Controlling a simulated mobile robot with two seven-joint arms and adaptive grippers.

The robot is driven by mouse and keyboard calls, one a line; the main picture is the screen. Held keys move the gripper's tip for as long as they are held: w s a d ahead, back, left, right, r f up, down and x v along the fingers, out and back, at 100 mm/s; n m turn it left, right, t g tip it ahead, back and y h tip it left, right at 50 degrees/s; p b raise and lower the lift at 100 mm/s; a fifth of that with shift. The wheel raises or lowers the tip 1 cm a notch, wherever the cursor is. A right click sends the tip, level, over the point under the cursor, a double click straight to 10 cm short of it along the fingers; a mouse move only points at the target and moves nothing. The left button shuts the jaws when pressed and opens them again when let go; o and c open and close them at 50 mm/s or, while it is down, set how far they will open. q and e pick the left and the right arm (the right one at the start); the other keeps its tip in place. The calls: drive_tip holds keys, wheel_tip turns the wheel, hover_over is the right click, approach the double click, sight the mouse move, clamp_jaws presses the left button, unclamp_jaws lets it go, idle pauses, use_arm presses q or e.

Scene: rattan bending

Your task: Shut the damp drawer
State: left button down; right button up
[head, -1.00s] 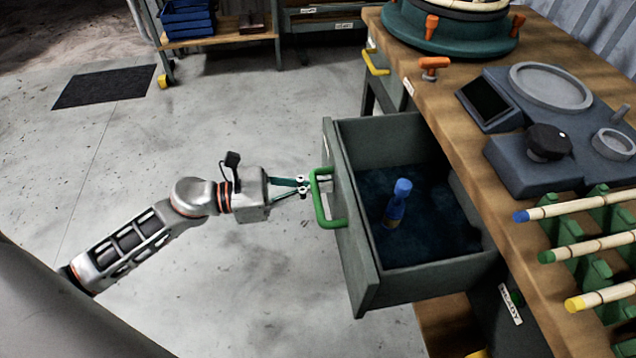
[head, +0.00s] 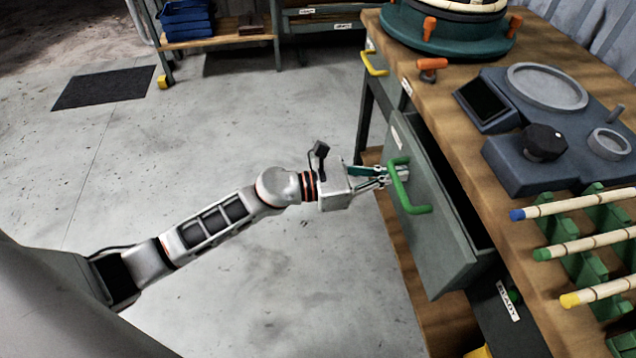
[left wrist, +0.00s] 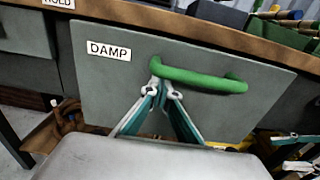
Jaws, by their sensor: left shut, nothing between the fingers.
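The damp drawer (head: 436,232) is a grey drawer under the wooden bench top, with a green bar handle (head: 408,190). It stands out a little from the bench, with a narrow dark gap behind its front. In the left wrist view its front (left wrist: 200,105) carries a label reading DAMP (left wrist: 109,50). My left gripper (head: 385,176) is shut and empty, its fingertips at the drawer front beside the handle. In the left wrist view the fingertips (left wrist: 162,90) are just below the handle's left end; I cannot tell whether they touch.
The bench top (head: 450,110) holds a grey-blue device (head: 505,155) and green racks with rattan sticks (head: 590,245). A drawer with a yellow handle (head: 374,64) lies farther back. The floor (head: 250,120) left of the bench is clear.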

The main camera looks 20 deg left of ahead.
use_arm(q)
drive_tip(key=x, duration=0.5)
drive_tip(key=shift+x, duration=0.75)
use_arm(e)
drive_tip(key=shift+w+a+r, duration=0.2)
drive_tip(key=shift+a, duration=0.1)
drive_tip(key=shift+s, duration=0.1)
